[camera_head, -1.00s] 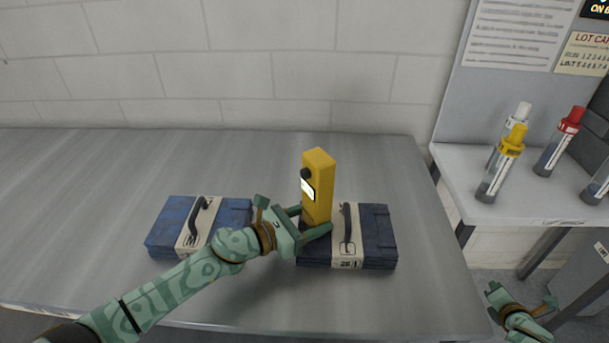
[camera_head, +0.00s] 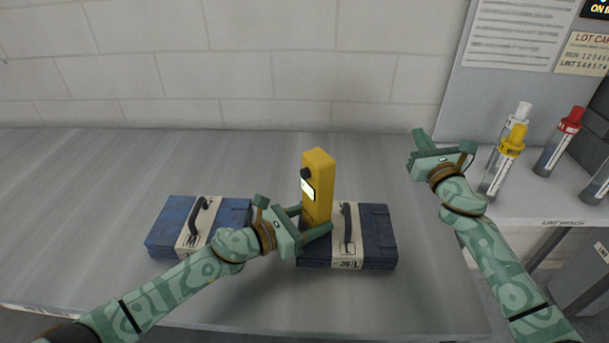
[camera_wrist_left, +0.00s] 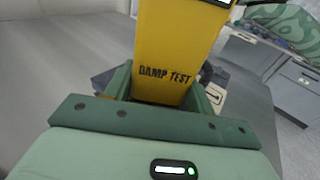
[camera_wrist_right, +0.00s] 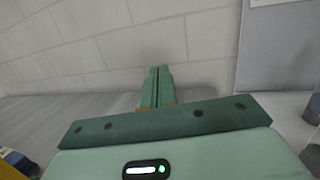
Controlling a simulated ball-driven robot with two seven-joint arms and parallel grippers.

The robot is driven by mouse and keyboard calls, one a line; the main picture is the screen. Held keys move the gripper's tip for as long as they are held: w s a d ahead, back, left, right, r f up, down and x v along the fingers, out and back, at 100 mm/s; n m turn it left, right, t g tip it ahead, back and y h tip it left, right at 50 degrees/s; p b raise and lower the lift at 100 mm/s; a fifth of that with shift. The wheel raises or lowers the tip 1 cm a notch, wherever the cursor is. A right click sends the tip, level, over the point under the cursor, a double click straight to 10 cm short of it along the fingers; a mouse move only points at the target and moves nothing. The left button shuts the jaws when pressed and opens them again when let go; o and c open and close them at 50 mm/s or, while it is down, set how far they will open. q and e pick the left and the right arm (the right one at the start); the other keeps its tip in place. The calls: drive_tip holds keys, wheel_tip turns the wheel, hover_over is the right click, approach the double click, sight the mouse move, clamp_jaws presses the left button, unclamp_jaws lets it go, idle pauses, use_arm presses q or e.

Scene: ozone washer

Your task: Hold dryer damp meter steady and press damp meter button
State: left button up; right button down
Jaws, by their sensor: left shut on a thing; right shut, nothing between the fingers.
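The damp meter (camera_head: 318,192) is a yellow upright block with a black round knob or button (camera_head: 306,173) and a small pale display on its left-facing side. My left gripper (camera_head: 308,222) is shut around its lower part. In the left wrist view the meter (camera_wrist_left: 175,50) stands between the fingers, with "DAMP TEST" lettering facing the camera. My right gripper (camera_head: 417,150) is raised to the right of the meter, apart from it. Its fingers are together and empty, as the right wrist view (camera_wrist_right: 158,88) also shows.
Two blue folded bundles with pale bands and dark handles lie on the metal table, one at left (camera_head: 160,232) and one by the meter (camera_head: 376,235). Capped bottles, including a yellow-capped one (camera_head: 502,165), stand on the right side shelf. The table's back left is clear.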

drive_tip(key=s+a+r+n+y, duration=0.1)
drive_tip(key=a+r+n+y, duration=0.2)
drive_tip(key=a, duration=0.5)
drive_tip(key=s+a+r+n+y, duration=0.1)
drive_tip(key=s+a+r+n, duration=0.1)
drive_tip(key=a+r, duration=0.45)
wheel_tip(320, 180, up, 7)
drive_tip(key=n+y, duration=0.5)
hover_over(305, 173)
drive_tip(key=w+a, duration=0.2)
drive_tip(key=w, duration=0.3)
drive_tip(key=s+a+f+m+t+h, duration=0.1)
drive_tip(key=s+a+f+m+h, duration=0.2)
drive_tip(key=s+f+h, duration=0.4)
drive_tip(key=s+a+f+m+t+h, duration=0.1)
drive_tip(key=s+a+f+m+h, duration=0.2)
drive_tip(key=s+f+h, duration=0.4)
wheel_tip(305, 173, down, 3)
drive_tip(key=shift+s+a+r+m, duration=0.1)
drive_tip(key=shift+s+a+m, duration=0.35)
drive_tip(key=shift+m, duration=0.45)
drive_tip(key=shift+w+d, duration=0.1)
drive_tip(key=shift+d, duration=0.1)
drive_tip(key=w+d, duration=0.6)
drive_tip(key=shift+d, duration=0.15)
